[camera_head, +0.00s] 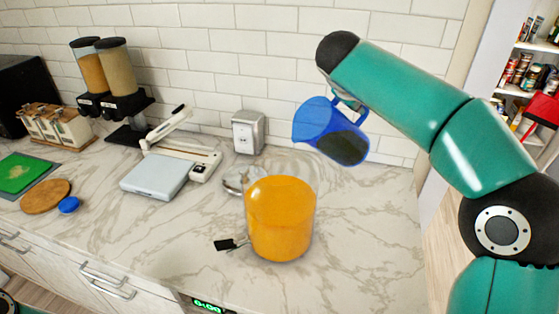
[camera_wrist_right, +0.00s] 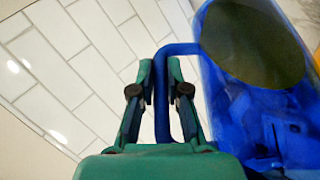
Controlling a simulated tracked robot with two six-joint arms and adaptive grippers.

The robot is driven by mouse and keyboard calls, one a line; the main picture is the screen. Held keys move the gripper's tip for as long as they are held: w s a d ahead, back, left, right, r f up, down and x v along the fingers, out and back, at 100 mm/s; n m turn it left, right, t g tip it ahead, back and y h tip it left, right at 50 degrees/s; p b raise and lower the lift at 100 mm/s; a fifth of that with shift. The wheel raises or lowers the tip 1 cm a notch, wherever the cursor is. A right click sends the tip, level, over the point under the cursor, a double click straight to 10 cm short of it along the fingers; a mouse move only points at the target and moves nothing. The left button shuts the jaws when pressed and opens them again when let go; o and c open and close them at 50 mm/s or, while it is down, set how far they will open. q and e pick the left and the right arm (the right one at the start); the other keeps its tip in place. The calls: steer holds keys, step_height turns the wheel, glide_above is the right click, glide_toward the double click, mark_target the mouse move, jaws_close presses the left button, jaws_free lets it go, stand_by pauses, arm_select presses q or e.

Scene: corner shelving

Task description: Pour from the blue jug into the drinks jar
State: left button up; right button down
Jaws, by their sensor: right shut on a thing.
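The blue jug (camera_head: 318,122) is translucent and held in the air above and right of the drinks jar, tilted with its lip toward the left. A dark patch shows at its lower right. My right gripper (camera_head: 352,100) is shut on the jug's handle, which also shows between its fingers in the right wrist view (camera_wrist_right: 162,100). No stream shows between jug and jar. My left gripper is not in view.
A round metal lid-like thing (camera_head: 238,180) lies behind the jar. A flat white device (camera_head: 155,175), two dispensers (camera_head: 118,85) and a metal box (camera_head: 248,132) stand further left and back. The marble counter (camera_head: 370,240) is clear right of the jar.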

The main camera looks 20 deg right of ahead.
steer(key=shift+d, duration=0.15)
steer(key=p, duration=0.1)
steer(key=y+p, duration=0.1)
steer(key=shift+w+d+f+g+p, duration=0.15)
steer(key=shift+d+f+g+p, duration=0.05)
steer(key=shift+d+g+p, duration=0.1)
steer(key=f, duration=0.1)
steer(key=d+f+y, duration=0.1)
steer(key=f, duration=0.1)
steer(key=f+m+y, duration=0.1)
steer(key=shift+w+d+f, duration=0.15)
steer(key=shift+d+f, duration=0.1)
steer(key=shift+d, duration=0.1)
step_height(320, 180, down, 11)
steer(key=d+m+g+y+p, duration=0.1)
steer(key=d+y+p, duration=0.2)
steer(key=y, duration=0.2)
steer(key=shift+y, duration=0.3)
steer(key=shift+w+a+r, duration=0.1)
steer(key=shift+w+r, duration=0.15)
steer(key=shift+r, duration=1.1)
steer(key=shift+w+r, duration=0.2)
steer(key=shift+r, duration=1.1)
steer(key=shift+a, duration=0.1)
